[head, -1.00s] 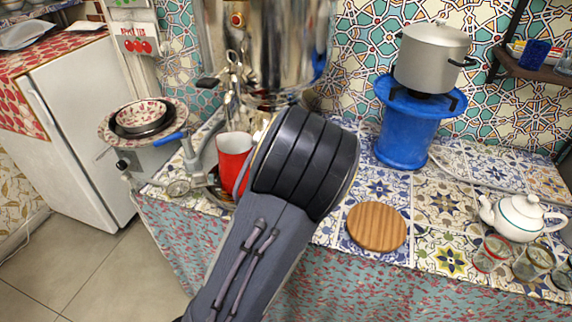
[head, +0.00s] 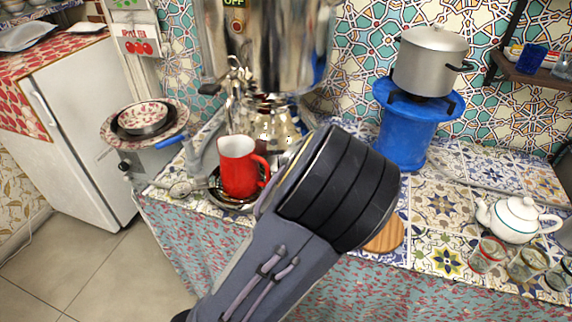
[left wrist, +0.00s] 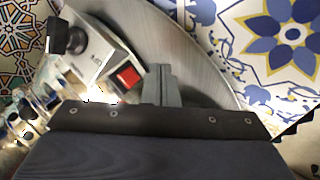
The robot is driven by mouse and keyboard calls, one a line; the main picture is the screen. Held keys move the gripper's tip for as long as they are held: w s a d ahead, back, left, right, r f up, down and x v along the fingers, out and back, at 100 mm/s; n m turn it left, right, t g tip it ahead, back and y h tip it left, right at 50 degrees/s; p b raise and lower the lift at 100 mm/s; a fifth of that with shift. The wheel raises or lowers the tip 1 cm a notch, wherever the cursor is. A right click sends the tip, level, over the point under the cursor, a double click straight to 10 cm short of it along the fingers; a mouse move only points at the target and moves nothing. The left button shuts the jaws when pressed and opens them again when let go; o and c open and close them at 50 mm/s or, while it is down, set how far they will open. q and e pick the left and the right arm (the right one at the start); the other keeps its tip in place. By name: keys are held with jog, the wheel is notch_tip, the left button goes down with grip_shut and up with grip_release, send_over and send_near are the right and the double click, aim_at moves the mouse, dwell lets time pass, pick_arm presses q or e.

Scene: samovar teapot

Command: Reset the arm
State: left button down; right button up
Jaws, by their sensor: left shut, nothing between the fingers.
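My left arm crosses the middle of the head view from the bottom, with its dark ringed joint in front of the counter. The gripper itself is not visible there. In the left wrist view my left gripper (left wrist: 161,84) is shut and empty, its fingers close together in front of a curved metal surface. A white box with a red switch (left wrist: 128,75) and a black knob (left wrist: 66,36) is left of the fingers. The shiny samovar (head: 285,45) is at the top of the head view, cut off by the frame. My right gripper is in no view.
A red pitcher (head: 238,167) stands left of my arm, with a metal teapot (head: 272,124) behind it. A round wooden board (head: 388,236) is partly hidden by the arm. To the right are a blue burner stand (head: 404,135) with a pot (head: 430,62), a white teapot (head: 518,218) and glasses (head: 488,253).

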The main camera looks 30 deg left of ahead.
pick_arm(q)
jog(key=shift+s+d, duration=0.25)
jog(key=shift+s, duration=0.05)
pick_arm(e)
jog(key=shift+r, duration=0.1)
